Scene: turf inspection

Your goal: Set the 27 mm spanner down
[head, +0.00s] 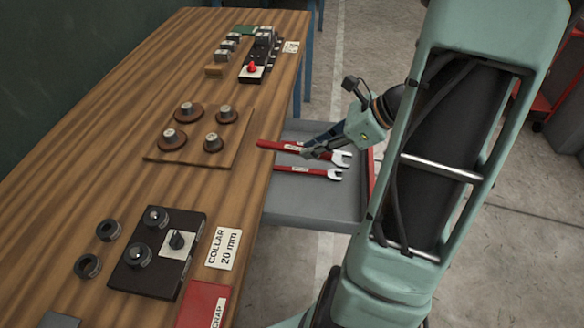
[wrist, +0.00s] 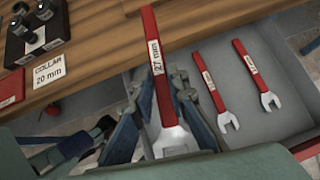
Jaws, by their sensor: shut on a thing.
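My gripper (wrist: 164,78) is shut on the 27 mm spanner (wrist: 158,58), a red-handled spanner with a white "27 mm" label. In the wrist view its handle end overlaps the bench edge and its bright jaw points toward my wrist, partly between the fingers. In the head view my gripper (head: 306,152) is over the open grey drawer (head: 310,212), with the held spanner's red handle (head: 272,145) reaching toward the bench. Two other red spanners (wrist: 209,83) (wrist: 252,65) lie side by side in the drawer, apart from the held one. Its height above the drawer is hard to judge.
The wooden bench (head: 130,105) carries a board with several round pieces (head: 155,155), a black fixture (head: 135,275), a "COLLAR 20 mm" card (head: 222,250) and a red scrap tray (head: 203,300). The drawer floor has bare room near the front.

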